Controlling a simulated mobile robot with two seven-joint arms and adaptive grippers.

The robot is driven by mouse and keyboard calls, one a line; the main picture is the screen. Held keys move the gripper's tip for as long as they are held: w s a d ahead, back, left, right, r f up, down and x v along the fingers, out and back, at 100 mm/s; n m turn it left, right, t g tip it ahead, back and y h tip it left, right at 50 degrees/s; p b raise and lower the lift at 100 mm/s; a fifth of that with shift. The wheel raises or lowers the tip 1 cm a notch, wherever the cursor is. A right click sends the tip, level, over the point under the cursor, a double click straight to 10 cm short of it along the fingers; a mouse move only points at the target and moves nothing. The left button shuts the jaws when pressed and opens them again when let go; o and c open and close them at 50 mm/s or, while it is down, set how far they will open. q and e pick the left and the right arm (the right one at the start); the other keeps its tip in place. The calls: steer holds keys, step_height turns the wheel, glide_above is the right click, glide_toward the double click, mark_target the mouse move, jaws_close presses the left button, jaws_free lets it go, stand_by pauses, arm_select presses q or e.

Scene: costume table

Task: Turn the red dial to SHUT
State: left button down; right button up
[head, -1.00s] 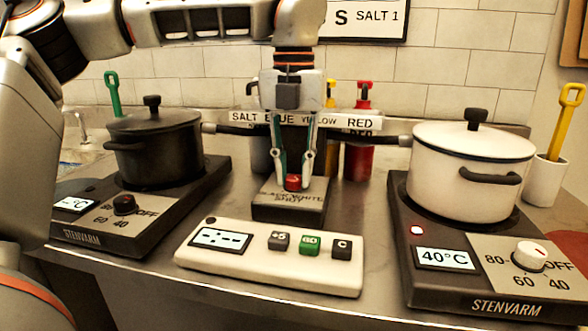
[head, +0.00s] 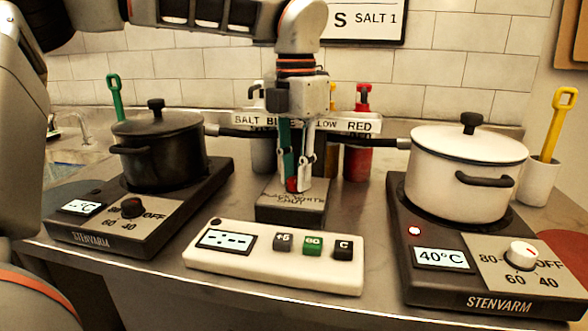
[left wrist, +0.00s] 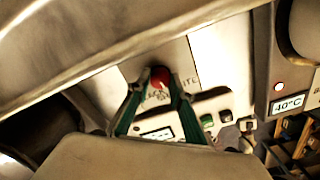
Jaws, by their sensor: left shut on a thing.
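The red dial (head: 292,185) sits on a dark box with a grey top (head: 290,213) in the middle of the counter. Lettering on the box top includes SHUT on the near side; the rest is partly hidden. My left gripper (head: 296,188) points down from above and is shut on the red dial. In the left wrist view the red dial (left wrist: 159,77) shows between the two green-lined fingertips. I cannot tell exactly which word the dial points to. My right gripper is not in view.
A white timer panel (head: 275,277) lies in front of the box. A black pot (head: 160,150) stands on the left hotplate, a white pot (head: 465,165) on the right one. Pot handles reach inward near my gripper. A labelled rack with bottles, including a red one (head: 359,160), stands behind.

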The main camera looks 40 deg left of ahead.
arm_select(q)
steer(key=shift+m, duration=1)
steer(key=shift+f, duration=0.1)
steer(key=c, duration=1.8)
jaws_free()
step_height(320, 180, up, 12)
steer(key=shift+r, duration=0.1)
